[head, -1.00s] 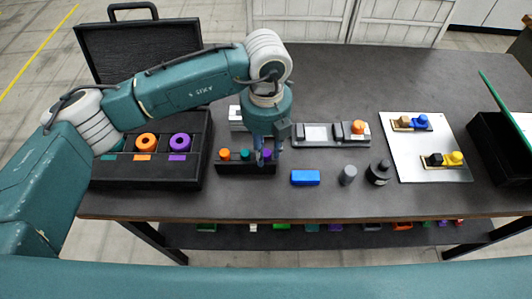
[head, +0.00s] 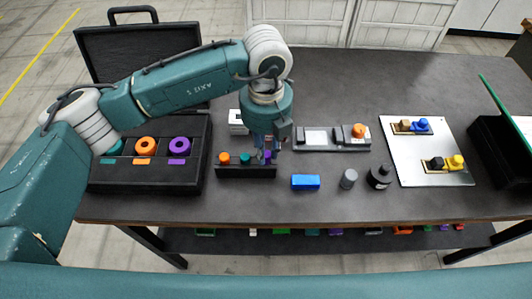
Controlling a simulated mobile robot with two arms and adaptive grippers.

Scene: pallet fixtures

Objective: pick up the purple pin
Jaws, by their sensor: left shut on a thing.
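The purple pin (head: 267,157) stands upright at the right end of a dark pin rack (head: 245,172). An orange pin (head: 224,158) and a teal pin (head: 245,159) stand to its left in the same rack. My left gripper (head: 267,152) points straight down over the rack's right end, shut on the purple pin. The fingers partly hide the pin. I cannot tell whether its lower end is still inside the rack. My right gripper is not in view.
A dark case with orange and purple rings (head: 180,146) lies left of the rack. A blue block (head: 306,181), a grey cylinder (head: 348,178) and a black knobbed piece (head: 379,176) stand to the right. A grey fixture (head: 330,138) and a white plate (head: 405,160) lie beyond.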

